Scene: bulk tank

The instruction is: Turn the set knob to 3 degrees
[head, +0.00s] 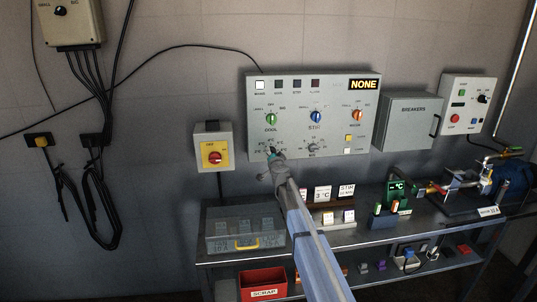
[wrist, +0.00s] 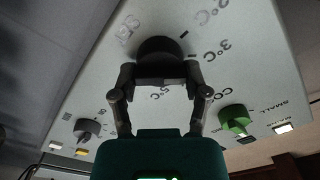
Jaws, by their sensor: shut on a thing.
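The set knob (wrist: 162,50) is a dark round knob on the grey control panel (wrist: 215,70), with °C marks around it. My gripper (wrist: 160,72) has a finger on each side of it and is shut on it. A 3 °C mark lies to the knob's right in the wrist view, with other °C marks beside it. I cannot tell which mark the knob points to. In the head view my gripper (head: 275,154) is at the panel's lower left and hides most of the knob.
The green COOL knob (head: 271,118) is just above my gripper, with the blue STIR knob (head: 316,117) to its right. A yellow box with a red switch (head: 215,157) is to the left. The bench (head: 350,236) below carries boxes and cards.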

